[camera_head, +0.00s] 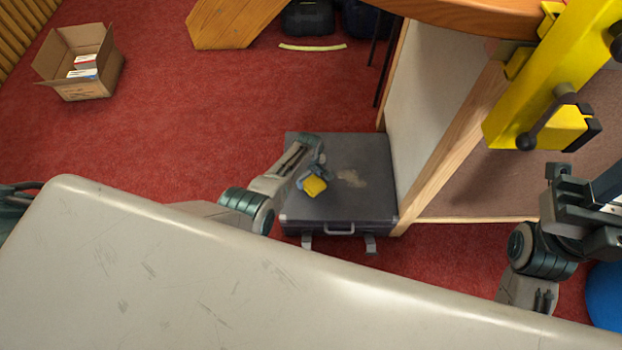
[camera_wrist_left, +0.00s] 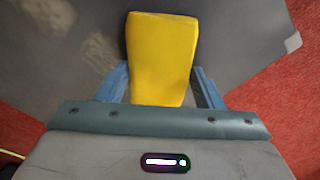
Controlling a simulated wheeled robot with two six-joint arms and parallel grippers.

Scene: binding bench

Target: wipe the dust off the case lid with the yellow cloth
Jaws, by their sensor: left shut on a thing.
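The dark grey case (camera_head: 300,210) lies flat on the red carpet, its handle facing my side. A pale dust patch (camera_head: 350,178) shows on its lid, right of the middle. My left gripper (camera_head: 314,180) is over the lid, shut on the yellow cloth (camera_head: 315,187), just left of the dust patch. In the left wrist view the cloth (camera_wrist_left: 162,55) sits between the blue fingers, with pale dust smudges (camera_wrist_left: 97,50) on the lid to its left. I cannot tell whether the cloth touches the lid. My right arm shows at the right; its fingertips are not clear.
A wooden-edged panel (camera_head: 443,150) stands right beside the case. A yellow clamp-like fixture (camera_head: 545,75) is at the upper right. An open cardboard box (camera_head: 92,84) stands at the upper left. A yellow strip (camera_head: 312,47) lies on the far carpet.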

